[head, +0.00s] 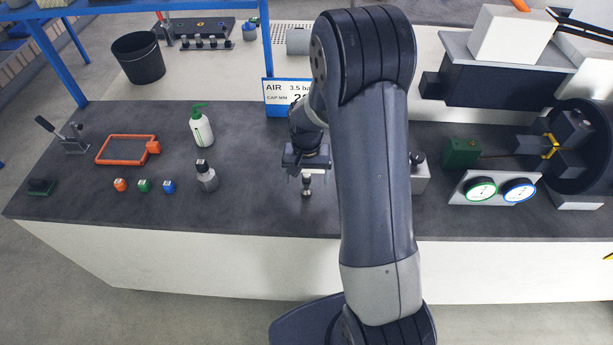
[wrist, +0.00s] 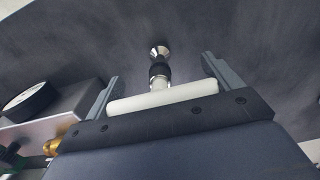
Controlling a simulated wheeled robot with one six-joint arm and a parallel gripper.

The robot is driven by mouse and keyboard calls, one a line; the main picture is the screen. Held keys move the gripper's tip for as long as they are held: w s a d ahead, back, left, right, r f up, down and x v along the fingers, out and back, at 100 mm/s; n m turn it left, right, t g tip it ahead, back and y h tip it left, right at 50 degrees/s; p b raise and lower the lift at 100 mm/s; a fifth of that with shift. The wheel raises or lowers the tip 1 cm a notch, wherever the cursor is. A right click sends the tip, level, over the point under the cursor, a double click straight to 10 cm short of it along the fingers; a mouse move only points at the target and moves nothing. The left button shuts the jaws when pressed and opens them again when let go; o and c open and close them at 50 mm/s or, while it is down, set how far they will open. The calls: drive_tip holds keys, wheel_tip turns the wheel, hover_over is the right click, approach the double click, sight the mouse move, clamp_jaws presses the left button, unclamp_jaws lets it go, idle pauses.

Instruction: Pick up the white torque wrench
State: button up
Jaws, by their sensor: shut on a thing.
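The white torque wrench shows in the wrist view as a white crossbar handle (wrist: 165,97) with a dark and silver shaft running out from its middle. My gripper (wrist: 161,70) is shut on the handle, one finger at each end of the white bar. In the head view my gripper (head: 306,158) is over the middle of the dark bench, with the wrench's shaft (head: 307,182) pointing down below it. I cannot tell whether the shaft's tip touches the bench.
A grey bottle (head: 207,176), a green-capped bottle (head: 201,127) and small orange, green and blue pieces stand to the left. An orange frame (head: 127,149) lies farther left. An air sign (head: 287,96) stands behind. Two gauges (head: 498,190) and a chuck (head: 584,147) are on the right.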

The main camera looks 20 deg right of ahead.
drive_tip(key=shift+r, duration=0.1)
wheel_tip(320, 180, up, 10)
drive_tip(key=shift+f+b, duration=0.1)
drive_tip(key=shift+b, duration=0.5)
drive_tip(key=o, duration=0.5)
drive_tip(key=c, duration=0.4)
